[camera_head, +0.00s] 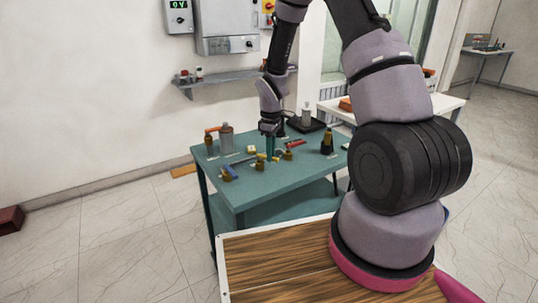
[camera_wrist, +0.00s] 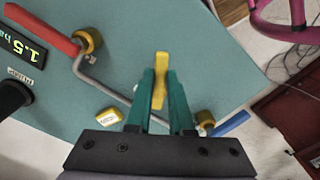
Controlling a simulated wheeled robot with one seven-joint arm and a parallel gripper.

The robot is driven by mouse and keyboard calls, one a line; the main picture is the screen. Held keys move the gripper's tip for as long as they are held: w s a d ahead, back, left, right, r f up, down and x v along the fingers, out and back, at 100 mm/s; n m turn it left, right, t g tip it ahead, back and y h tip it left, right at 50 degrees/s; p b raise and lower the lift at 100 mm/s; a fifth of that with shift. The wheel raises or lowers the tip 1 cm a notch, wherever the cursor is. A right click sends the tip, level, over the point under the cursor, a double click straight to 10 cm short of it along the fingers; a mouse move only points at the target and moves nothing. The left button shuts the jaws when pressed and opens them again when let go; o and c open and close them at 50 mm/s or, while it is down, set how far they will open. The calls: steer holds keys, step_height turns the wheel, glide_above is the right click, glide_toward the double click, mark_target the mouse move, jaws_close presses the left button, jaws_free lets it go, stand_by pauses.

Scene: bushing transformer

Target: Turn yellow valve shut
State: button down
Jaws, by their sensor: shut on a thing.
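The yellow valve handle (camera_wrist: 161,62) is a narrow yellow lever in the wrist view, between the two green fingers of my gripper (camera_wrist: 160,77). The fingers are shut on it, one on each side. The handle's far end sticks out past the fingertips, and the valve body below it is hidden. In the head view my gripper (camera_head: 271,149) reaches down to the green table among the small valves. The handle's turn angle relative to its pipe cannot be told.
On the green table (camera_head: 285,183) a red-handled valve (camera_wrist: 45,30) with a bent grey pipe lies left of the gripper. A blue handle (camera_wrist: 231,123) lies to the right by a brass fitting (camera_wrist: 205,118). A pressure display (camera_wrist: 22,50) stands at far left.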

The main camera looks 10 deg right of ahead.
steer(key=n, duration=0.2)
steer(key=w+d+n, duration=0.1)
steer(key=shift+w+n, duration=0.2)
steer(key=shift+n, duration=0.2)
steer(key=n, duration=0.1)
steer(key=w+n, duration=0.1)
steer(key=shift+n, duration=0.3)
steer(key=n, duration=0.1)
steer(key=w+n, duration=0.1)
steer(key=n, duration=0.2)
steer(key=shift+w+n, duration=0.4)
steer(key=shift+w+a, duration=0.1)
steer(key=c, duration=0.8)
jaws_free()
